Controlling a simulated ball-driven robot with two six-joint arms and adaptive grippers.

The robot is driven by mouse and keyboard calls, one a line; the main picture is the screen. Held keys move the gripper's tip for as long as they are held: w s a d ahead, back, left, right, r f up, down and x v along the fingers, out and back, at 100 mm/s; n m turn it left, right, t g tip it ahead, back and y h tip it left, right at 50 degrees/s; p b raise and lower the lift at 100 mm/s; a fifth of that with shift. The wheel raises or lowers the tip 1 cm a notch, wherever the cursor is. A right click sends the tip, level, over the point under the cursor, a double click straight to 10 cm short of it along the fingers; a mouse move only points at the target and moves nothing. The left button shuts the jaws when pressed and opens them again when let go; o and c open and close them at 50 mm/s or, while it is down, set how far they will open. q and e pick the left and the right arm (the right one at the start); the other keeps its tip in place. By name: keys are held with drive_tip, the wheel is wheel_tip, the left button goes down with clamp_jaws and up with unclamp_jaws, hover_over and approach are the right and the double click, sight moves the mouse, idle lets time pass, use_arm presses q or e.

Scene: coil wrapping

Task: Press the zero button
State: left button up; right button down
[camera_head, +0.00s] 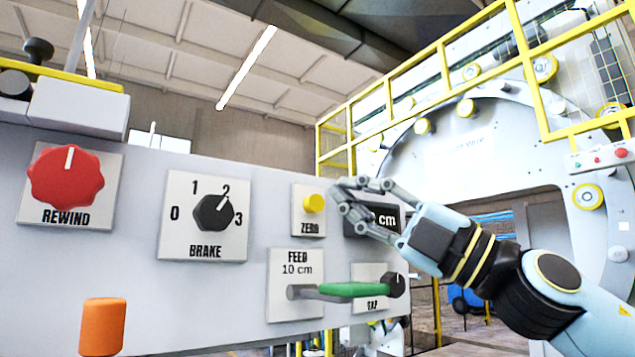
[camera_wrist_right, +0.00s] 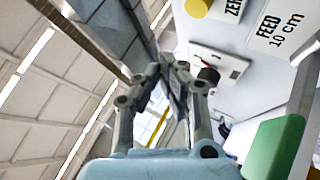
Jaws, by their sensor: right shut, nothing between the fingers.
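The yellow zero button (camera_head: 314,203) sits on a white plate marked ZERO on the grey control panel (camera_head: 140,260). It also shows at the top edge of the right wrist view (camera_wrist_right: 198,7). My right gripper (camera_head: 340,190) is shut and empty. In the head view its fingertips appear just to the right of the button, in front of the panel and partly over the display marked cm (camera_head: 388,219). I cannot tell the exact gap to the button; no contact shows. My left gripper is not in view.
Below the button are the FEED lever with a green handle (camera_head: 350,289) and the TAP knob (camera_head: 395,285). To the left are the BRAKE knob (camera_head: 214,212), the red REWIND knob (camera_head: 66,178) and an orange handle (camera_head: 102,326). Yellow railings (camera_head: 445,70) stand behind.

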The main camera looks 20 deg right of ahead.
sight(323, 203)
drive_tip(key=shift+w+a+p, duration=0.2)
drive_tip(key=shift+w, duration=1.05)
drive_tip(key=shift+w+a+p, duration=0.15)
drive_tip(key=shift+w, duration=1.05)
drive_tip(key=shift+w, duration=0.1)
drive_tip(key=shift+w+a, duration=0.1)
drive_tip(key=shift+w, duration=0.2)
drive_tip(key=shift+w+p, duration=0.4)
drive_tip(key=shift+w, duration=0.2)
drive_tip(key=shift+s, duration=0.1)
idle(0.4)
drive_tip(key=shift+s, duration=0.95)
